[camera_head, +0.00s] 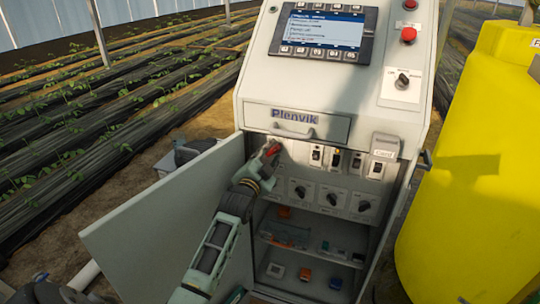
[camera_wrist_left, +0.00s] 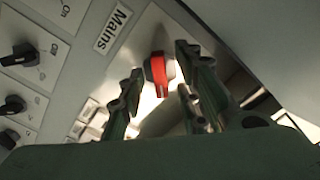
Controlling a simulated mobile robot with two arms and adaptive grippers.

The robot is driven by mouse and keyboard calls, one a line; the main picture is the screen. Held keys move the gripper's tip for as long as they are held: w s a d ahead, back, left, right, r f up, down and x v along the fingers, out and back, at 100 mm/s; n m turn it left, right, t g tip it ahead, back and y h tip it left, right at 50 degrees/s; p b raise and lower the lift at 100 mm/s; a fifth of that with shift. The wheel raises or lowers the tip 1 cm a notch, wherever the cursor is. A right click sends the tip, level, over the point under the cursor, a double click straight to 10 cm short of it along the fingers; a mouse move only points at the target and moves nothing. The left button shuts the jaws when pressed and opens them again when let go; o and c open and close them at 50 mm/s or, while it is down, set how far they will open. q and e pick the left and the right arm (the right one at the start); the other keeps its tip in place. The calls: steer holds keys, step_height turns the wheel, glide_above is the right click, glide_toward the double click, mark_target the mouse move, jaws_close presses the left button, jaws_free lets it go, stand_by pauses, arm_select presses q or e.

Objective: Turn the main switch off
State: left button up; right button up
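The main switch is a red rotary handle (camera_wrist_left: 160,72) on a light plate, beside a label reading "Mains" (camera_wrist_left: 113,30). In the left wrist view its grip points nearly straight down the picture. In the head view the red handle (camera_head: 272,149) shows at the upper left of the cabinet's inner panel. My left gripper (camera_head: 266,160) is right in front of it. In the left wrist view the fingers (camera_wrist_left: 158,80) are open, one on each side of the handle, with visible gaps. Contact does not show. My right gripper is in neither view.
The cabinet door (camera_head: 160,225) stands open to the left, beside my left arm. Black rotary knobs (camera_head: 300,191) and small breakers (camera_head: 336,159) sit close to the right of the switch. A drawer front (camera_head: 296,122) is just above. A yellow tank (camera_head: 480,175) stands at right.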

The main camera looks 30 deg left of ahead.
arm_select(q)
steer(key=shift+w, duration=0.1)
steer(key=shift+c, duration=0.5)
jaws_close()
steer(key=shift+n, duration=0.3)
steer(key=n+p, duration=0.2)
steer(key=n, duration=0.1)
steer(key=n+p, duration=0.1)
steer(key=n, duration=0.2)
steer(key=shift+n, duration=0.3)
steer(key=n+p, duration=0.1)
steer(key=n, duration=0.4)
steer(key=shift+d+p, duration=0.1)
steer(key=shift+p, duration=0.25)
steer(key=n, duration=0.5)
steer(key=shift+p, duration=0.3)
steer(key=shift+n, duration=0.5)
